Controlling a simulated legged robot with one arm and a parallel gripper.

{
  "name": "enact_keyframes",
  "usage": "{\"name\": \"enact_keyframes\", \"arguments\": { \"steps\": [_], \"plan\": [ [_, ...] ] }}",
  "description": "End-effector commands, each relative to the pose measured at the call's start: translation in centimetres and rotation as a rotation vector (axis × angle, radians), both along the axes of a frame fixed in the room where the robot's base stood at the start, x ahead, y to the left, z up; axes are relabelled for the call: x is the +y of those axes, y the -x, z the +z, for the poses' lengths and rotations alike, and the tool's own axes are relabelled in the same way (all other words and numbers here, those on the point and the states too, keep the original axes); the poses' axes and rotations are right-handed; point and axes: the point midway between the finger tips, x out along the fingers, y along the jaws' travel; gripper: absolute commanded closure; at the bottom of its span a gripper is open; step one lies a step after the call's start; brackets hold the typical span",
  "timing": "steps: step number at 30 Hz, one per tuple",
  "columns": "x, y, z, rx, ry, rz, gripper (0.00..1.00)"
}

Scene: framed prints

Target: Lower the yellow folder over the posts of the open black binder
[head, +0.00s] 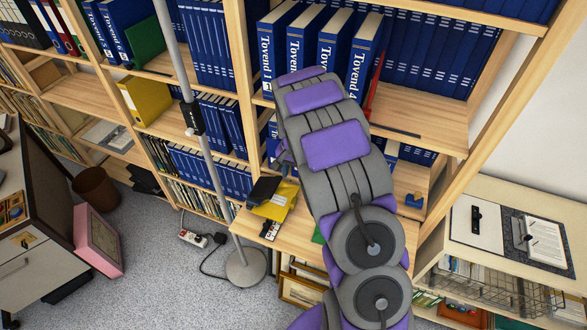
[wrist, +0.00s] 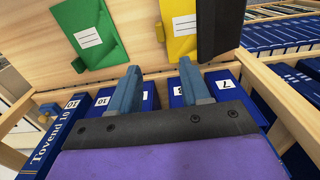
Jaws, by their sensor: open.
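A yellow folder (head: 277,203) lies on the wooden ledge under the shelves, with a black item (head: 263,190) at its left end. In the wrist view the yellow folder (wrist: 178,28) has a white label, with the black item (wrist: 220,25) to its right. My gripper (wrist: 158,68) is open and empty, its two blue fingers apart and pointing toward the folders; I see no contact. In the head view my arm mostly hides it. On the right cabinet lie a white panel with a black fitting (head: 476,222) and a dark panel (head: 512,225) with paper, which look like an open binder. Its posts are unclear.
A green folder (wrist: 88,30) lies left of the yellow one in the wrist view. Blue binders (head: 305,45) fill the shelves. A grey pole (head: 213,195) stands on a round base left of my arm. A wire basket (head: 500,292) sits below the cabinet top.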

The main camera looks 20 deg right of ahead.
Motion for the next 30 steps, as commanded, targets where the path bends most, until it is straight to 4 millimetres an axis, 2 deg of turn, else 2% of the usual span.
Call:
{"name": "enact_keyframes", "arguments": {
  "steps": [18,24,30],
  "plan": [
    [0.0,0.1,-11.4,0.004,-0.001,0.000,0.53],
    [0.0,0.0,-14.0,-0.002,0.001,-0.001,0.53],
    [0.0,0.1,-15.4,0.000,0.000,0.000,0.53]
  ]
}}
